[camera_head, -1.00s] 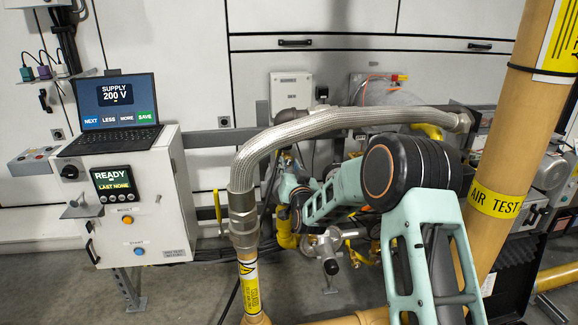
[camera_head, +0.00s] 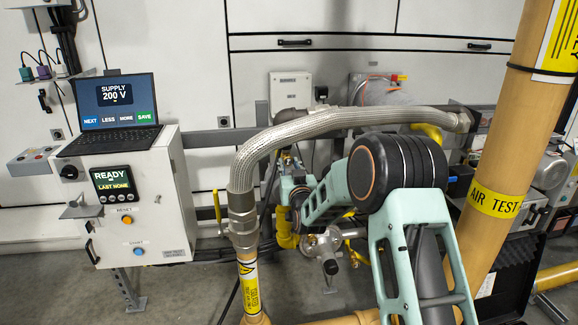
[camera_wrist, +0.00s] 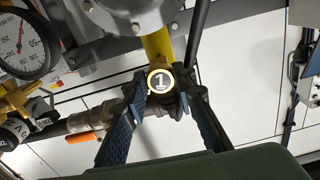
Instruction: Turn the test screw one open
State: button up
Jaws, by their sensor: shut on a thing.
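The test screw one shows in the wrist view as a small fitting with a round brass-rimmed tag marked 1 (camera_wrist: 161,82). It sits at the lower end of a yellow pipe (camera_wrist: 157,48). My gripper (camera_wrist: 170,98) has one blue-padded finger on each side of it and is shut on it. The fingers and the tag hide part of the screw, so I cannot tell how far it is turned. In the head view, my arm and the braided hose hide the gripper and screw.
A pressure gauge (camera_wrist: 24,42) and an orange-handled valve (camera_wrist: 84,137) are left of the fingers. A dark rod (camera_wrist: 197,32) passes close at the right. In the head view, a braided hose (camera_head: 310,126) arches by my arm, and a yellow-banded post (camera_head: 497,202) stands right.

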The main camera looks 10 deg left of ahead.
jog(key=o, duration=1.2)
jog(key=shift+c, duration=0.2)
jog(key=v, duration=1.2)
